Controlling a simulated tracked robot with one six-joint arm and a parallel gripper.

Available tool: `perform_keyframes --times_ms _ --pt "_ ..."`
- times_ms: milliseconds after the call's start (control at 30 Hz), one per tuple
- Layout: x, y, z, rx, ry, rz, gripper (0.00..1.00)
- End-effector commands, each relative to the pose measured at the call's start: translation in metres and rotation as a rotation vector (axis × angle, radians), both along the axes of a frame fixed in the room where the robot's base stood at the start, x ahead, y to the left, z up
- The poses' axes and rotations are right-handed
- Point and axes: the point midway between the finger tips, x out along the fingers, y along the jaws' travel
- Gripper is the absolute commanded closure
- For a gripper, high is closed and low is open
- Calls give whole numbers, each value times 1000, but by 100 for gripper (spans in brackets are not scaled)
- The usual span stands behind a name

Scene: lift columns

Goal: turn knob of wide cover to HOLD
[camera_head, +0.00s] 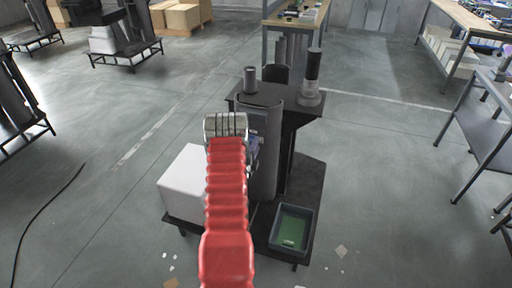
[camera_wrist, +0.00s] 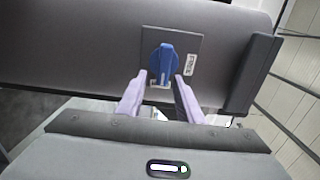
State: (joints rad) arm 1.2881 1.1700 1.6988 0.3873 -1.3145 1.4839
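The blue knob (camera_wrist: 162,60) sits on a dark square plate (camera_wrist: 148,40) on the grey curved wide cover (camera_wrist: 75,50) in the wrist view. Small white labels lie right of the knob and below it; their words are too small to read surely. My gripper (camera_wrist: 160,78) is open, its two pale fingers apart on either side of the knob's lower end. I cannot tell whether they touch it. In the head view the wide cover (camera_head: 268,175) stands on the lift column behind my red arm, which hides most of my gripper and the knob.
A white box (camera_head: 184,185) stands left of the column on its dark base, and a dark tray with a green inside (camera_head: 290,228) at front right. A dark upright block (camera_wrist: 250,75) stands right of the knob.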

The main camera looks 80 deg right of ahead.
Motion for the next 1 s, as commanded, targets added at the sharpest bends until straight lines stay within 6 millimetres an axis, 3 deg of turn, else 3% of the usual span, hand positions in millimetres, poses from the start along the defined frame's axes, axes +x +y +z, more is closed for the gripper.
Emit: perform_keyframes --times_ms 267,467,1000 --pt "0 2 1 -2 0 -1 67" --pt "2 16 0 0 1 0 67" --pt "10 104 0 1 2 0 67"
